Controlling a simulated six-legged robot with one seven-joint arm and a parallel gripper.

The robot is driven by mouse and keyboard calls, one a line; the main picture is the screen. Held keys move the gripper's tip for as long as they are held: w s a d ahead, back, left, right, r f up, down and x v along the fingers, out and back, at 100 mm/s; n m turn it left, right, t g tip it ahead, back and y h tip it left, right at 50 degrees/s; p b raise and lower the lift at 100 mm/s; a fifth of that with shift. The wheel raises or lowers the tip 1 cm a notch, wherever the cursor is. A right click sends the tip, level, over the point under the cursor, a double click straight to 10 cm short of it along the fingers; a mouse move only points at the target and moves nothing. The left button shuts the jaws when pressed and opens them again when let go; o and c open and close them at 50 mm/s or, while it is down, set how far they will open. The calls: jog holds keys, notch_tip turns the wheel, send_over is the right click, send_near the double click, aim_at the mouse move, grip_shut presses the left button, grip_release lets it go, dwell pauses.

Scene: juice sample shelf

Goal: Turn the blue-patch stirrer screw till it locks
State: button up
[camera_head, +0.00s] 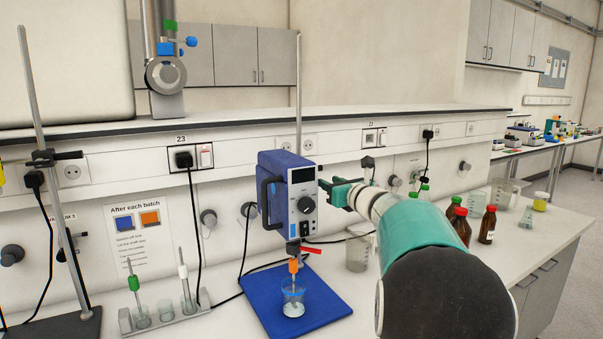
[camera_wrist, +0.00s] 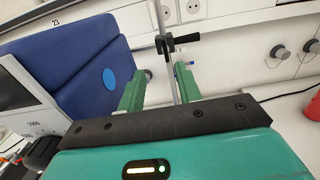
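The stirrer (camera_head: 285,190) is a blue box with a grey front panel and a black dial, standing over a blue base plate (camera_head: 325,308). In the wrist view its blue side (camera_wrist: 80,65) carries a lighter blue oval patch (camera_wrist: 110,78). Behind it, a black clamp screw with a bar handle (camera_wrist: 186,39) sits at the upright metal rod (camera_wrist: 172,65). My gripper (camera_wrist: 158,70) is open, its green fingers apart, with the rod showing between them and the screw beyond the tips. In the head view my gripper (camera_head: 338,190) is right of the stirrer; the screw is hidden.
A beaker (camera_head: 292,298) stands under the stirrer's orange shaft coupling (camera_head: 293,266). A glass beaker (camera_head: 357,252) and brown bottles (camera_head: 487,226) stand to the right. A tube rack (camera_head: 165,316) and another stand rod (camera_head: 50,150) are on the left. The wall with sockets closes the back.

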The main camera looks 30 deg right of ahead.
jog(key=w+d, duration=0.1)
jog(key=w, duration=1.2)
jog(key=shift+w+d+f, duration=0.15)
jog(key=shift+d+f, duration=0.15)
grip_shut()
jog(key=shift+f, duration=0.1)
